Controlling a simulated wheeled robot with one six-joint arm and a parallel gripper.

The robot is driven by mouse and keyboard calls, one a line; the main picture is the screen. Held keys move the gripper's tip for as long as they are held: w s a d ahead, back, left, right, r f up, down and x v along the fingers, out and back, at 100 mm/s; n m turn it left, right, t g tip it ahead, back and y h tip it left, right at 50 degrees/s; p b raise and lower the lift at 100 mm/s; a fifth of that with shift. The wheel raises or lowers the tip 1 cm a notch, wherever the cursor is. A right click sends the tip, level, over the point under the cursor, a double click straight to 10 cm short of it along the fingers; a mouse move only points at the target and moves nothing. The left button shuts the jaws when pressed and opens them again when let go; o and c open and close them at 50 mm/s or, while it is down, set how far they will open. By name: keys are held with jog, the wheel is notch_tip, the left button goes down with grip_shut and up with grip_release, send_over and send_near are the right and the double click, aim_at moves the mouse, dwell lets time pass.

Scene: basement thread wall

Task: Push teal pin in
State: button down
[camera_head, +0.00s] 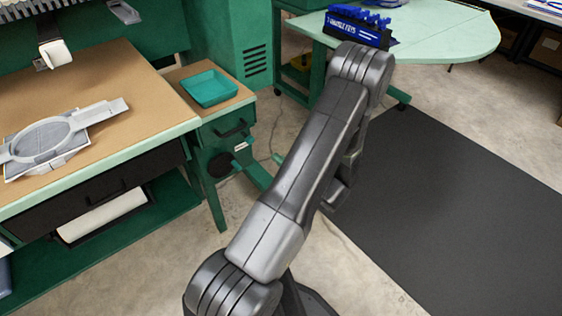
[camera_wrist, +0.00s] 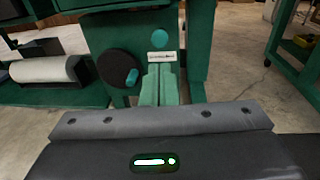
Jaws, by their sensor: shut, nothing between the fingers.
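A round teal pin end (camera_wrist: 158,39) shows on the green cabinet side panel in the wrist view, just above a small white label (camera_wrist: 161,57). How far it stands out from the panel I cannot tell. A teal knob (camera_wrist: 132,77) sits on a black disc (camera_wrist: 113,68) to the lower left. My gripper (camera_wrist: 160,68) has its green fingers shut together and empty. Its tips appear below the pin and the label, right of the knob; contact with the panel cannot be told. In the head view my arm hides part of this area, and the black disc (camera_head: 218,165) shows left of it.
A teal tray (camera_head: 208,88) rests on the cabinet top. A workbench (camera_head: 115,130) with an embroidery hoop (camera_head: 45,140) stands left. A pale green table (camera_head: 440,35) with a blue rack (camera_head: 357,28) is behind. A dark mat (camera_head: 450,220) lies on clear floor at right.

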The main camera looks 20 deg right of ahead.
aim_at(253, 140)
jog(key=b+x, duration=0.1)
jog(key=x, duration=0.8)
jog(key=shift+w+a, duration=0.1)
jog(key=shift+w+a+b, duration=0.2)
jog(key=shift+w+b, duration=0.1)
jog(key=shift+w, duration=0.15)
jog(key=x, duration=0.2)
jog(key=shift+w+b, duration=0.25)
jog(key=shift+b, duration=0.05)
jog(key=shift+w, duration=0.1)
jog(key=shift+r, duration=0.1)
jog(key=shift+s+d, duration=0.15)
jog(key=shift+s, duration=0.1)
jog(key=p+v, duration=0.1)
jog(key=v, duration=1.2)
jog(key=shift+s, duration=0.3)
